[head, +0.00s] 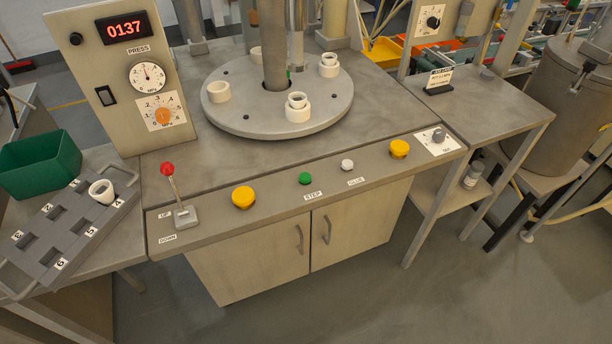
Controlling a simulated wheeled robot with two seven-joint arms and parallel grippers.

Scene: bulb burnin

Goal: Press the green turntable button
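The green button (305,178) sits on the front ledge of the press bench, just above a "STEP" label. It lies between a large yellow button (243,197) on its left and a small white button (347,165) on its right. The round grey turntable (240,122) stands behind it on the bench top and carries several white ring-shaped parts, such as one at the front (298,108). A thick grey column rises over the turntable's middle and hides part of it. Neither of my grippers is in the head view.
A lever with a red knob (167,169) stands up at the ledge's left. A second yellow button (399,149) and a dial plate (436,140) are at the right. A grey numbered tray (60,227) with one white part and a green bin (40,165) lie left. Nothing covers the ledge.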

